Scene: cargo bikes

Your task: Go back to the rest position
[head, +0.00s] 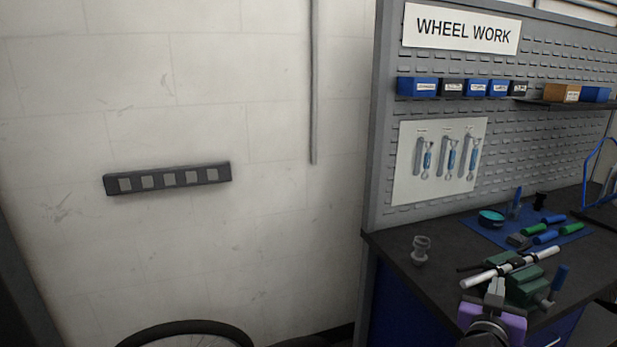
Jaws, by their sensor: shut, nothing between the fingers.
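My gripper (495,289) shows at the lower right of the head view, with grey fingers and a purple body. Its fingers are shut and look empty. It is over the front of the dark workbench (395,262), just in front of a green vise (528,290) with a silver bar (540,256) lying across it. I cannot tell whether the fingertips touch the bar or the vise. The rest of my arm is mostly cut off by the bottom edge.
A grey fitting (421,250) stands at the bench's left. Behind is a pegboard (540,100) with bins and wrenches. A wheel (185,328) is at lower left.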

